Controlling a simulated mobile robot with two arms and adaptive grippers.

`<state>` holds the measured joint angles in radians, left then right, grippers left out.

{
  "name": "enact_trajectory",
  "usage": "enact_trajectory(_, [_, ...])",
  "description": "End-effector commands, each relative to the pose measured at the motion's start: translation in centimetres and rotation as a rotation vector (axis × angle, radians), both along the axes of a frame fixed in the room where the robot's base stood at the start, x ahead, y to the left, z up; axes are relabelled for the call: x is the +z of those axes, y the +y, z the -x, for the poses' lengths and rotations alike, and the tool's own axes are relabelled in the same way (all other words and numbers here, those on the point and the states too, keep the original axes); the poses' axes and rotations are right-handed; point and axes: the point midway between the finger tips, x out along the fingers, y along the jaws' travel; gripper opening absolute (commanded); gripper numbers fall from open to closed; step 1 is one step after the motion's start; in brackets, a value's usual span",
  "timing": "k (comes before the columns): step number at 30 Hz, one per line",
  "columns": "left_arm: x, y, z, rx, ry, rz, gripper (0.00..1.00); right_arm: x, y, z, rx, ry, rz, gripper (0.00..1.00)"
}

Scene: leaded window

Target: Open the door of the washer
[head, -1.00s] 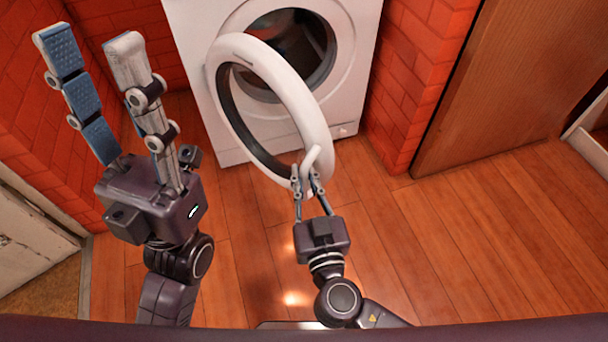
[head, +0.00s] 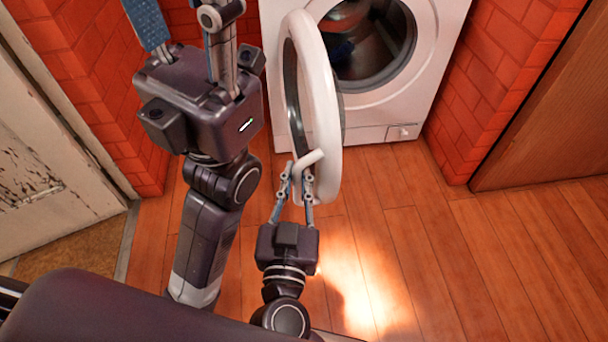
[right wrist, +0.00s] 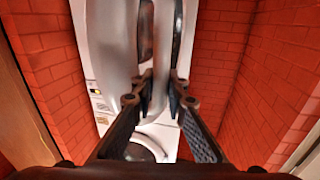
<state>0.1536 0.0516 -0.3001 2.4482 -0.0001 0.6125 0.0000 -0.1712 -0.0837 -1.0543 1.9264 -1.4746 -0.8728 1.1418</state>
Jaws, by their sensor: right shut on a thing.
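The white washer (head: 440,70) stands at the top of the head view, its round drum opening (head: 370,45) uncovered. Its round door (head: 322,95) stands swung out from the front, seen nearly edge-on. My right gripper (head: 298,180) is shut on the door's white handle (head: 308,162) at the door's near rim. The right wrist view shows the fingers (right wrist: 158,85) on either side of the handle, with the pale door ring behind. My left gripper (head: 188,22) is raised left of the door, empty, its fingers apart; their tips are cut off by the top edge.
Red brick walls (head: 490,90) flank the washer. A brown wooden door (head: 545,120) is at right and a worn white door (head: 45,170) at left. The wooden floor (head: 420,240) is clear to the right of my right arm.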

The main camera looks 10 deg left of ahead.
Motion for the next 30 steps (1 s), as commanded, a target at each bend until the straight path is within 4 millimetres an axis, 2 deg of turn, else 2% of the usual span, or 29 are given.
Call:
enact_trajectory(2, [0.0, 0.0, 0.0, 0.000, 0.000, 0.000, 0.40, -0.1, 0.1, 0.1, 0.002, 0.004, 0.000, 0.00])
enact_trajectory(3, [0.0, 0.0, 0.0, 0.000, 0.000, 0.000, 0.40, -0.1, 0.1, 0.1, 0.002, 0.004, 0.000, 0.17])
enact_trajectory(4, [0.0, 0.0, 0.0, 0.000, 0.000, 0.000, 0.40, -0.1, 0.1, 0.1, 0.002, 0.003, -0.001, 0.20])
enact_trajectory(12, [0.0, 0.0, 0.0, 0.000, 0.002, -0.001, 0.40, -0.1, 0.0, 0.1, 0.001, 0.001, -0.001, 0.20])
enact_trajectory(16, [0.0, 0.0, -0.1, 0.000, 0.002, -0.001, 0.40, -0.1, -0.2, 0.9, 0.002, 0.003, -0.001, 0.20])
enact_trajectory(30, [0.0, 0.0, 0.0, 0.000, 0.002, -0.001, 0.40, -0.2, -1.6, 10.0, 0.004, 0.005, 0.000, 0.20])
